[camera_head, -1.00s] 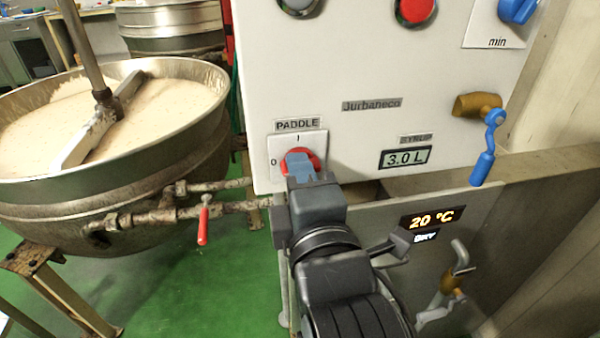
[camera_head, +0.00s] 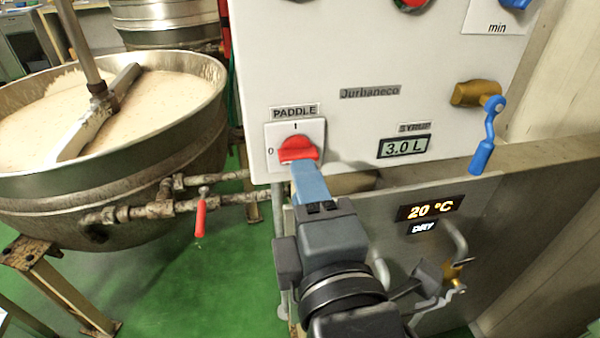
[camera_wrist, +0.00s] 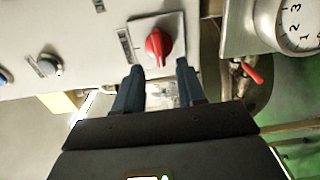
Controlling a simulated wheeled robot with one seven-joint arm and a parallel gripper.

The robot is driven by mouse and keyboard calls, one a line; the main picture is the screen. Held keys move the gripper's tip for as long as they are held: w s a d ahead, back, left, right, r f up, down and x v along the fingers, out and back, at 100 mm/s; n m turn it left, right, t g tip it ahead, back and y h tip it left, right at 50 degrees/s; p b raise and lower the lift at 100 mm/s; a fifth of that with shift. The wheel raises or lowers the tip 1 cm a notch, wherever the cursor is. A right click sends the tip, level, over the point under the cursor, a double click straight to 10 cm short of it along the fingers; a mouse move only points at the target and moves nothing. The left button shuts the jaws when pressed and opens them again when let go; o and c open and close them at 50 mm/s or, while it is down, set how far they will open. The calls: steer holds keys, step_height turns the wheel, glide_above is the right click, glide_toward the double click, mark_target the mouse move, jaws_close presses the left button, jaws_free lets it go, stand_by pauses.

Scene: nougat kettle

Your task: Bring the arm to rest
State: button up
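My gripper (camera_head: 309,184) is just below the red paddle knob (camera_head: 298,149) on the white control panel (camera_head: 350,60). In the wrist view my gripper (camera_wrist: 158,75) shows two blue fingers apart with nothing between them. The red knob (camera_wrist: 158,46) lies beyond the fingertips there, clear of them. In the head view the fingers overlap from the side, and the knob's lower edge is close to their tips.
The kettle (camera_head: 190,130) of pale mix with a paddle arm stands at left, with a red-handled valve (camera_head: 200,215) on its pipe. A blue-handled syrup tap (camera_head: 487,130) sticks out at right.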

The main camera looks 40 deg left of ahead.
steer(key=shift+v, duration=1.05)
steer(key=s+d+f+m+t+h+p, duration=0.1)
steer(key=s+d+f+m+h, duration=0.15)
steer(key=d+f+m, duration=0.4)
steer(key=s+d+f+m+t+h, duration=0.2)
steer(key=d+m+h, duration=0.15)
steer(key=d, duration=0.55)
steer(key=s+d+f+m+t+h+p, duration=0.1)
steer(key=s+d+f+m+h, duration=0.1)
steer(key=d+f+m, duration=0.35)
steer(key=s+d+r+m+h, duration=0.2)
steer(key=s+d+m+h, duration=0.3)
steer(key=s+d+m, duration=0.7)
steer(key=s+d, duration=0.4)
steer(key=shift+s+d+g+h+p, duration=0.25)
steer(key=shift+d+g+h+p, duration=0.15)
steer(key=shift+r+m, duration=0.1)
steer(key=shift+m, duration=0.15)
